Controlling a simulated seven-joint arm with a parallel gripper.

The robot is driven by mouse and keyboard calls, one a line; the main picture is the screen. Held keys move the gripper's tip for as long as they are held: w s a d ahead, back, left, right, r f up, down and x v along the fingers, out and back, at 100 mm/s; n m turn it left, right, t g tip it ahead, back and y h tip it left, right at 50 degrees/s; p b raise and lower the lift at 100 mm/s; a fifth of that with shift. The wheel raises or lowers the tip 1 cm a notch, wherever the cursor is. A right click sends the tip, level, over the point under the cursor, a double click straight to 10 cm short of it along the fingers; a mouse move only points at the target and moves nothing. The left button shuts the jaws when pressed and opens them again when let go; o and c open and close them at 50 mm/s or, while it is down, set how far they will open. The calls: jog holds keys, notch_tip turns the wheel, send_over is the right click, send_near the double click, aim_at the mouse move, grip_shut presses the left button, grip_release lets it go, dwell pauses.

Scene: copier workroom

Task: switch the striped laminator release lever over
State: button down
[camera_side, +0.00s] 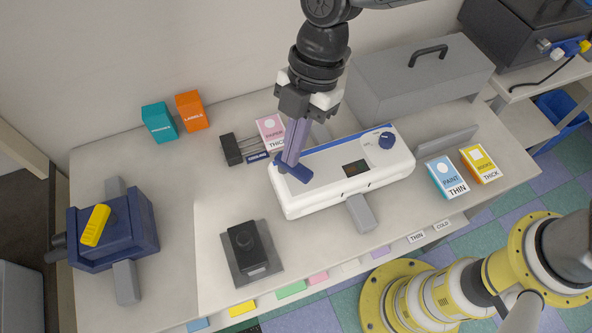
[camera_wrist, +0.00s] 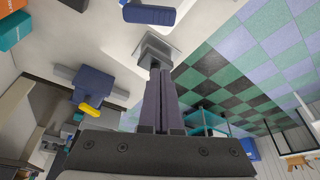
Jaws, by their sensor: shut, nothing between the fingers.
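The white laminator (camera_side: 345,182) stands in the middle of the table, with a blue dial (camera_side: 386,140) at its right end. A dark blue lever (camera_side: 297,173) lies at its left end; I cannot make out stripes on it. In the wrist view the lever (camera_wrist: 150,15) shows at the top edge, partly cut off. My gripper (camera_side: 291,162) points down with its long fingers shut and empty. In the side view the fingertips overlap the lever; in the wrist view my gripper (camera_wrist: 160,72) shows the tips apart from it in the picture. Contact cannot be told.
A black knob on a grey plate (camera_side: 245,276) stands front left of the laminator. A blue device with a yellow lever (camera_side: 96,226) is at far left. A grey case (camera_side: 415,80) stands behind; small boxes (camera_side: 446,177) stand right. The table between knob and blue device is clear.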

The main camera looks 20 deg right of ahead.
aim_at(309, 169)
jog(key=x, duration=1)
jog(key=shift+w+d, duration=0.15)
jog(key=shift+d, duration=0.15)
jog(key=shift+w+d, duration=0.4)
jog(key=shift+d, duration=0.3)
jog(key=shift+w+d, duration=0.4)
jog(key=shift+d, duration=0.3)
jog(key=shift+d+n, duration=0.35)
jog(key=shift+n, duration=0.35)
jog(key=n, duration=0.1)
jog(key=d+n+g, duration=0.1)
jog(key=n, duration=0.1)
jog(key=shift+w+d+h, duration=0.15)
jog(key=shift+w+h, duration=0.2)
jog(key=shift+h, duration=0.05)
jog(key=n, duration=0.1)
jog(key=w+d+n+h, duration=0.1)
jog(key=n, duration=0.1)
jog(key=shift+d+n+g, duration=0.15)
jog(key=shift+n+g, duration=0.15)
jog(key=shift+g, duration=0.1)
jog(key=shift+w+d, duration=0.45)
jog(key=shift+w, duration=0.3)
jog(key=shift+w+d, duration=0.1)
jog(key=shift+w, duration=0.15)
